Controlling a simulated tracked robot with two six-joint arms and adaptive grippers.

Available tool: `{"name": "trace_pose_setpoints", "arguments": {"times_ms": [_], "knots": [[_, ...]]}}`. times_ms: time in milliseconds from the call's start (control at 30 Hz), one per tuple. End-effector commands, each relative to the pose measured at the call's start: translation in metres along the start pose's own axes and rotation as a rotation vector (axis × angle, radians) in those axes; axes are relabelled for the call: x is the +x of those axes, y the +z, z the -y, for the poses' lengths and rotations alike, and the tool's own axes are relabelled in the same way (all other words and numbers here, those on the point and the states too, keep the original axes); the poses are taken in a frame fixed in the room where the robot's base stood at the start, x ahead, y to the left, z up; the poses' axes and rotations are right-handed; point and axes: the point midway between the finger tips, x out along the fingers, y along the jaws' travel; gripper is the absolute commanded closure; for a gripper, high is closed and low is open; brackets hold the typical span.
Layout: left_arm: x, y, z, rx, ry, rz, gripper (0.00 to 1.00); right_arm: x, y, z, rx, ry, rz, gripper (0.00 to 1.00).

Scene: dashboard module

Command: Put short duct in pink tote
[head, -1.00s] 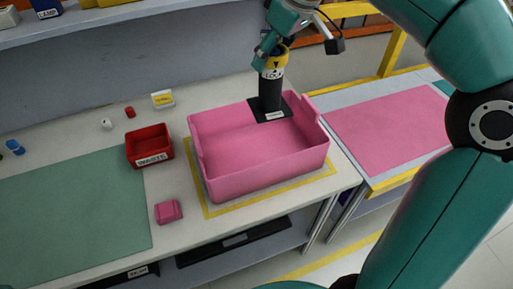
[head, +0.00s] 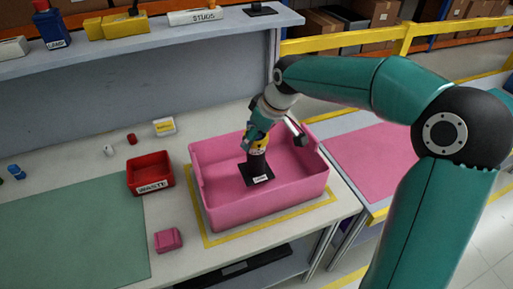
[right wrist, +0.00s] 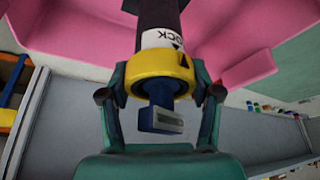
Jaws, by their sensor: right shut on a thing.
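The short duct is a black tube with a yellow collar and a flat black square flange (head: 257,172) at its lower end. It hangs upright inside the outline of the pink tote (head: 265,207). I cannot tell whether the flange touches the tote floor. My right gripper (head: 257,140) is shut on the duct near its yellow collar, from above. In the right wrist view the fingers stand on both sides of the collar (right wrist: 160,75), with a blue piece below it and the pink tote (right wrist: 75,35) behind. My left gripper is not in view.
A red waste bin (head: 150,186) and a small pink block (head: 168,239) stand left of the tote. A green mat (head: 75,220) covers the left bench. A shelf (head: 150,28) runs along the back. A pink mat (head: 370,155) lies on the right.

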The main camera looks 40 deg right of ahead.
Motion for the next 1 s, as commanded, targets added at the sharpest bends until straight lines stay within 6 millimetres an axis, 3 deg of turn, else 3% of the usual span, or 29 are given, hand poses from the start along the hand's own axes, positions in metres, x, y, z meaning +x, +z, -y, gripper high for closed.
{"name": "trace_pose_setpoints", "arguments": {"times_ms": [367, 733, 767, 900, 1000], "knots": [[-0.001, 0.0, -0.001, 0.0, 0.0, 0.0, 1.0, 0.038, 0.016, 0.0, 0.001, -0.001, 0.002, 0.96], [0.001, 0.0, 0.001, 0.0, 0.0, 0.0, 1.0, 0.043, 0.018, 0.0, 0.0, 0.0, -0.001, 0.96], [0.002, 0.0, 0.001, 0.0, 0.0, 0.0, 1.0, 0.044, 0.018, 0.0, 0.0, 0.0, 0.0, 0.35], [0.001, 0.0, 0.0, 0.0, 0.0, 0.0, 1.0, 0.043, 0.017, 0.001, 0.0, -0.001, 0.0, 0.12], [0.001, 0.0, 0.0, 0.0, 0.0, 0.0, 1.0, 0.043, 0.017, 0.001, -0.001, -0.001, 0.0, 0.12]]}}
